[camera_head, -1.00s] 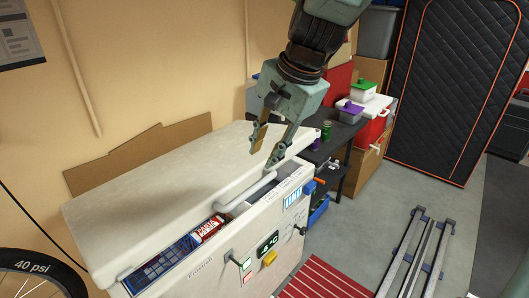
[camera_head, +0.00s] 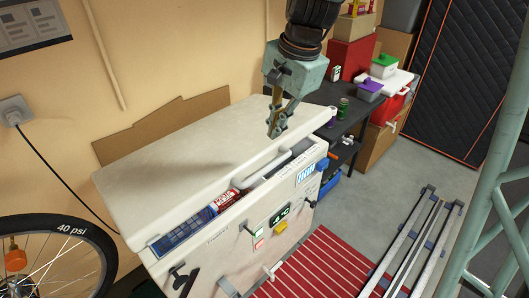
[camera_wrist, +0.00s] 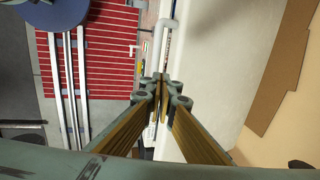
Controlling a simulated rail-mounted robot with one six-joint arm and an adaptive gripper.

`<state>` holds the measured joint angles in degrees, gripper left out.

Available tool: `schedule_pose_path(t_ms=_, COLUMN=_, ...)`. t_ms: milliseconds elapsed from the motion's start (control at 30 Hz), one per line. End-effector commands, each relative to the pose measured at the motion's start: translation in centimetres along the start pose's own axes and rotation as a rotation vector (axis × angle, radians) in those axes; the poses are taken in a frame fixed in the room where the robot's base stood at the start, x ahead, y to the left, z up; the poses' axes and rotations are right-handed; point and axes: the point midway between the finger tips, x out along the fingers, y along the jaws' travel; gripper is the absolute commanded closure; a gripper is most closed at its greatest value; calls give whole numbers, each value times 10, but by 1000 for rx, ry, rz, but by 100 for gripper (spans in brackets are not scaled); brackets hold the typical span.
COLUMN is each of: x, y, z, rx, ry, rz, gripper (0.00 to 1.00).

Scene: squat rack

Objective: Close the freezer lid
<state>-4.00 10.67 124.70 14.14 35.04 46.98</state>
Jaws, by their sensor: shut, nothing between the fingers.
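The white chest freezer (camera_head: 215,262) stands against the wall. Its lid (camera_head: 180,165) is slightly raised at the front, leaving a gap where a blue package (camera_head: 183,229) and a red package (camera_head: 228,198) show. A long white handle (camera_head: 288,168) runs along the lid's front edge; it also shows in the wrist view (camera_wrist: 164,42). My gripper (camera_head: 274,134) is shut and empty, pointing down over the right part of the lid, behind the handle. In the wrist view its fingertips (camera_wrist: 164,80) meet beside the lid (camera_wrist: 215,70). I cannot tell whether they touch it.
A dark bench (camera_head: 350,122) with cans and a purple-lidded container (camera_head: 369,89) stands right of the freezer. A red striped mat (camera_head: 325,265) and metal rails (camera_head: 415,240) lie on the floor in front. A bicycle wheel (camera_head: 95,235) stands at the left.

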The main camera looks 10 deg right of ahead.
Motion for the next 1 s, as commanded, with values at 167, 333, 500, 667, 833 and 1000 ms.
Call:
schedule_pose_path(t_ms=167, x=-5, y=-7, z=2, rx=1, ry=-4, rz=41, gripper=100)
schedule_pose_path(t_ms=333, x=-5, y=-13, z=3, rx=1, ry=-5, rz=77, gripper=100)
schedule_pose_path(t_ms=500, x=-6, y=-18, z=4, rx=2, ry=-3, rz=112, gripper=100)
schedule_pose_path(t_ms=667, x=-6, y=-23, z=6, rx=1, ry=-1, rz=146, gripper=100)
schedule_pose_path(t_ms=833, x=-6, y=-27, z=8, rx=0, ry=3, rz=181, gripper=100)
schedule_pose_path(t_ms=1000, x=-6, y=-32, z=10, rx=-2, ry=9, rz=215, gripper=100)
